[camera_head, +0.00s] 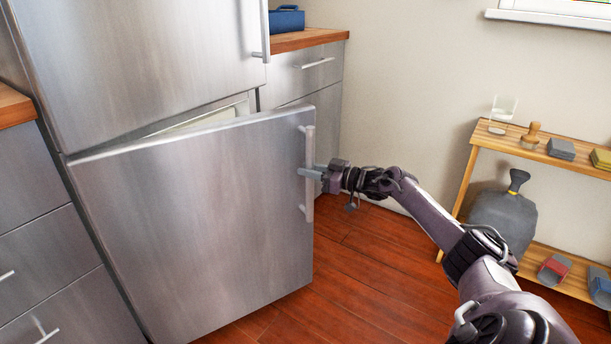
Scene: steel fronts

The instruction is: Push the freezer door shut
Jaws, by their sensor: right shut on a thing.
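The freezer door (205,225) is the lower steel door of the fridge. It stands part-way open, hinged at its left side, with its right edge swung out towards me. A strip of the pale freezer inside (205,116) shows above its top edge. The long vertical door handle (309,150) is near the door's right edge. My right gripper (310,173) is at this handle, about midway along it, and shut on it. My right arm reaches in from the lower right. My left gripper does not show.
The upper fridge door (140,60) is shut. Steel drawers (300,75) with a wooden top stand behind the freezer door, with a blue box (287,19) on top. A wooden shelf (545,150) with several items stands at the right. The red wooden floor (350,280) before the door is clear.

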